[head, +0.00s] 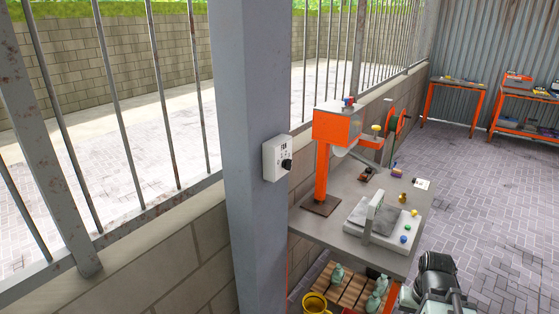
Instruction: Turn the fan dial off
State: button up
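The fan dial is a black round knob (286,164) on the right part of a white control box (272,160). The box is fixed to a grey square post (252,110) near the middle of the head view. It has small dark markings above and beside the knob, too small to read. Which setting the knob points to cannot be told. A dark and pale part of my arm shows at the bottom right, well apart from the dial. No gripper fingers can be made out in this view, and nothing touches the dial.
Right of the post stands a grey workbench (335,232) with an orange machine (337,128) and small objects. Bottles and a yellow bucket (316,304) are below it. A barred fence runs left of the post. Paved floor (480,190) is open at the right, before orange tables (455,85).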

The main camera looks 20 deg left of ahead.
aim_at(286, 164)
jog(key=u, duration=0.05)
jog(key=k, duration=0.5)
jog(key=u, duration=1.65)
jog(key=i, duration=0.45)
jog(key=u, duration=0.35)
